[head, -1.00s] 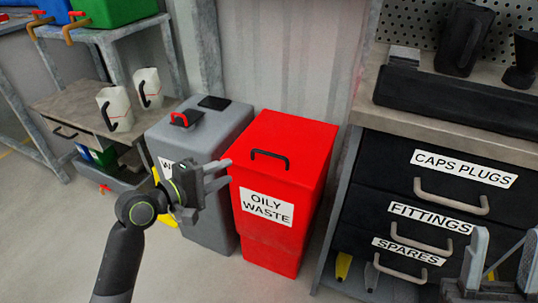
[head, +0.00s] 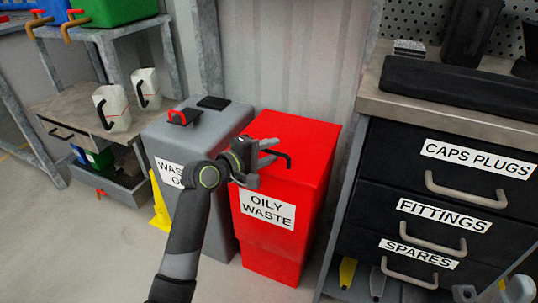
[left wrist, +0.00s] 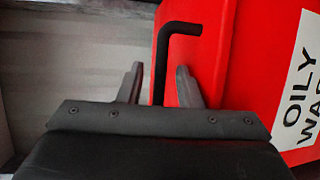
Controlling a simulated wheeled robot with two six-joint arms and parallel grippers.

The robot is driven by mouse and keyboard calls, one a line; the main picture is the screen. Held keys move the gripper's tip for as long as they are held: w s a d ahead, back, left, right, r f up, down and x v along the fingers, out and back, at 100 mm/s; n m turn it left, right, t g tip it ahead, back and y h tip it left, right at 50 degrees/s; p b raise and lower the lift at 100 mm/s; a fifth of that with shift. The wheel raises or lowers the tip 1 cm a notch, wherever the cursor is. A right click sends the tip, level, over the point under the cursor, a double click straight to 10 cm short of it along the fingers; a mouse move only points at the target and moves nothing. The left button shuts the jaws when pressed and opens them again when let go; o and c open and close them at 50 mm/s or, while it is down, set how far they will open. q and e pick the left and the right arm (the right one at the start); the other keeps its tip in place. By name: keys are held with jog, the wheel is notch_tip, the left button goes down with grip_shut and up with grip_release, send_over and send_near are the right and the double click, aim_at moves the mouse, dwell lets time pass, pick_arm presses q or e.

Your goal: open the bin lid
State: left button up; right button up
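The red oily waste bin (head: 310,190) stands against the wall with its lid (head: 310,135) down. A black bar handle (head: 288,158) is on the lid. My left gripper (head: 270,154) is over the front of the lid at the handle. In the left wrist view the fingers (left wrist: 160,87) are open, with the black handle (left wrist: 182,28) reaching down between them and a gap on each side. The handle's lower end is hidden behind the gripper body. My right gripper (head: 492,291) shows only its tips, apart, at the bottom right edge.
A grey waste oil bin (head: 215,135) stands just left of the red bin, with a yellow object (head: 158,205) beside it. A black drawer cabinet (head: 385,205) stands close on the right. White jugs (head: 112,108) stand on a bench at the left.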

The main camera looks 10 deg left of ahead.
pick_arm(q)
grip_shut()
dwell(0.3)
jog(key=shift+r+p, duration=0.1)
jog(key=shift+p, duration=0.2)
